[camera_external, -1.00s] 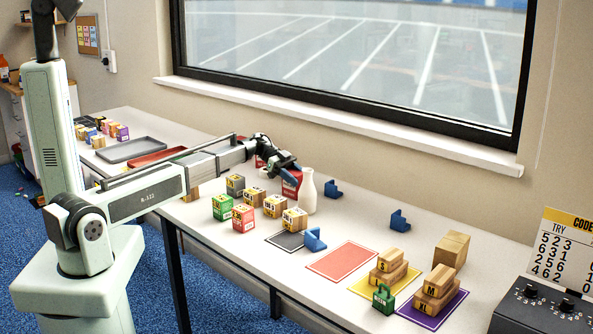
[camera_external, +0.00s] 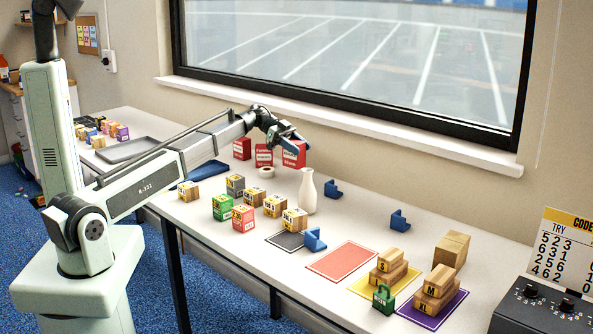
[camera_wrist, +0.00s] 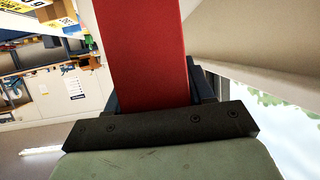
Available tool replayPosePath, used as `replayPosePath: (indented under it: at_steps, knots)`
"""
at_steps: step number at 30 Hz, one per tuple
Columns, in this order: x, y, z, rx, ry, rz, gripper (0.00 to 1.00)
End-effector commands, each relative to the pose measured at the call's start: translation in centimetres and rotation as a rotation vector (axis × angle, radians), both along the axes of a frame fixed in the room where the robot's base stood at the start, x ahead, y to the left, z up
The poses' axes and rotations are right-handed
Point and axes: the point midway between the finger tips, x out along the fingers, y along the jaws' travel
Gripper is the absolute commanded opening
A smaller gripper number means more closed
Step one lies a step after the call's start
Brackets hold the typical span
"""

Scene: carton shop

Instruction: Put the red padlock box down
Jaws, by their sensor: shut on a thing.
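My gripper (camera_external: 288,138) is shut on a red box (camera_external: 293,155) with white lettering, too small to read fully. The box hangs in the air above and behind the white bottle, clear of the table. In the wrist view the red box (camera_wrist: 142,50) fills the space between the fingers (camera_wrist: 150,92). Two similar red boxes stand at the back of the table to its left, one (camera_external: 242,149) farther left and one (camera_external: 264,156) closer. I cannot tell a padlock picture on any of them.
Several lettered cubes (camera_external: 243,218) are in front. A bare red mat (camera_external: 343,262), a black mat (camera_external: 284,240) and blue brackets (camera_external: 399,220) lie rightward.

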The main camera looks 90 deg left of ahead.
Motion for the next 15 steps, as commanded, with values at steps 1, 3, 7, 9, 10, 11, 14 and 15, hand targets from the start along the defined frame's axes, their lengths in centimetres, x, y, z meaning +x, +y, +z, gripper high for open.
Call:
replayPosePath:
  at_steps: [1,3,7,9,10,11,14,15]
  knots:
    - [0.3,2.1,0.2,0.000,0.000,0.034,0.12]
    - [0.4,4.5,0.2,0.000,0.001,0.082,0.12]
    - [0.4,8.8,0.2,-0.001,0.001,0.168,0.12]
    - [0.3,10.7,0.3,-0.001,0.001,0.208,0.12]
    - [0.3,11.4,0.3,-0.001,0.000,0.222,0.12]
    - [0.3,12.0,0.3,0.000,-0.001,0.236,0.12]
    - [0.1,13.5,0.3,-0.001,-0.002,0.266,0.12]
    - [0.0,13.9,0.2,-0.001,-0.002,0.276,0.12]
